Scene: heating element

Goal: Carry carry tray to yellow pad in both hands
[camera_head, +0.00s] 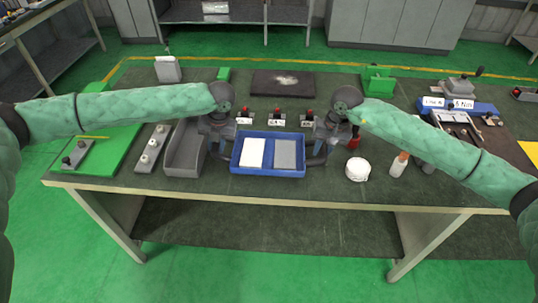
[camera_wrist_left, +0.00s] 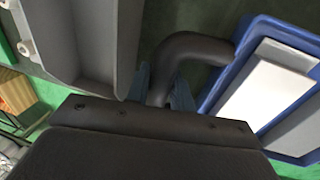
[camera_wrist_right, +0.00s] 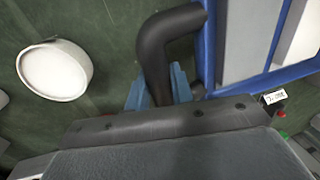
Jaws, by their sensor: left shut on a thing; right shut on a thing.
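The blue carry tray (camera_head: 270,174) is at the front middle of the table, with a white slab (camera_head: 253,153) and a grey slab (camera_head: 290,155) in it. My left gripper (camera_head: 223,152) is shut on its dark left handle, which shows in the left wrist view (camera_wrist_left: 190,48). My right gripper (camera_head: 318,153) is shut on the right handle, clear in the right wrist view (camera_wrist_right: 155,45). I cannot tell whether the tray touches the table. A yellow patch (camera_head: 531,152), likely the yellow pad, is cut off at the right edge.
A grey open bin (camera_head: 184,150) stands close left of the tray. A white round piece (camera_head: 357,170) and an orange-capped bottle (camera_head: 399,164) stand right of it. Several red-topped labelled parts (camera_head: 276,118) stand behind it. A blue fixture (camera_head: 460,107) is at the back right.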

